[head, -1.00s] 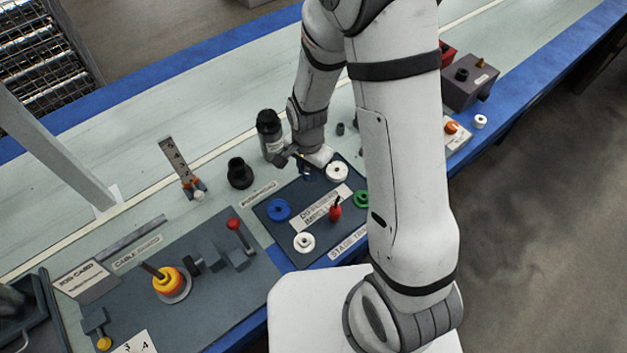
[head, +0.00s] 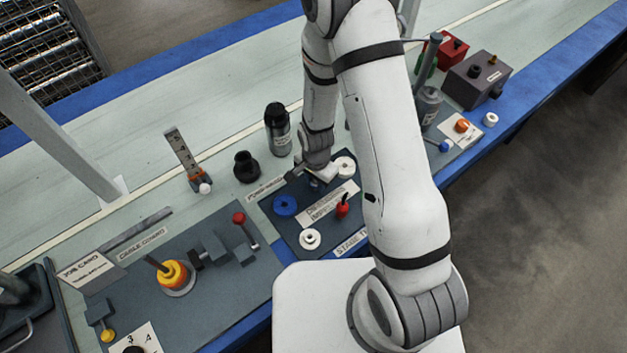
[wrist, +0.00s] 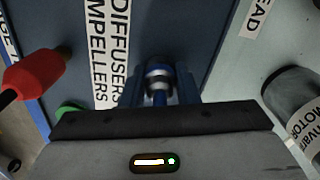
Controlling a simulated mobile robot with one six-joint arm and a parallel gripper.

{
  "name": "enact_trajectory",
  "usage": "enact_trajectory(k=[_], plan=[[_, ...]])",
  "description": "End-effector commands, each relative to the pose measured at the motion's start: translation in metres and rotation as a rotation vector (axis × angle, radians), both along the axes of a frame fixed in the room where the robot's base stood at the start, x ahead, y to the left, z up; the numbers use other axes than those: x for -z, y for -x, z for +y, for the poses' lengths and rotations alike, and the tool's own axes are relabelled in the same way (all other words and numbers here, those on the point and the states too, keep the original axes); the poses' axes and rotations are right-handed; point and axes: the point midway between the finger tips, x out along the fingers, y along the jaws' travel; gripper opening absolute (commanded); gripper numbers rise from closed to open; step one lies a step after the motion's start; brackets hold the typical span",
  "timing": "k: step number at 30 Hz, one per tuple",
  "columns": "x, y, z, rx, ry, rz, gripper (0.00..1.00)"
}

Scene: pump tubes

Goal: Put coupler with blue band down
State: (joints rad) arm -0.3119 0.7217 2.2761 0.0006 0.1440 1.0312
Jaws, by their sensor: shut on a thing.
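The coupler with blue band (wrist: 158,72) shows in the wrist view as a small silver and dark cylinder with a blue part, between my two fingers. My gripper (wrist: 159,86) is shut on it. It hangs over the dark blue mat (wrist: 185,25), to the right of the DIFFUSERS IMPELLERS label. In the head view my gripper (head: 308,172) is low over the back part of the mat, between the blue ring and the back white ring. The coupler cannot be made out there. I cannot tell whether it touches the mat.
The mat bears a blue ring (head: 286,205), white rings (head: 310,239) (head: 345,166) and a red-ended piece (head: 342,208). A green piece (wrist: 72,107) shows in the wrist view.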

Motion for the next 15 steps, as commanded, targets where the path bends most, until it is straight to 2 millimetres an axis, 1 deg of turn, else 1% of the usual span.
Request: enact_trajectory(k=[4, 7, 8, 15], plan=[[0.0002, -0.0001, 0.0003, 0.0, 0.0, 0.0, 0.0], [0.0042, -0.0001, 0.0004, -0.001, 0.0, 0.0, 0.0], [0.0039, -0.0001, 0.0004, -0.001, 0.0, 0.0, 0.29], [0.0026, 0.0, 0.0006, -0.001, 0.0, 0.0, 0.48]])
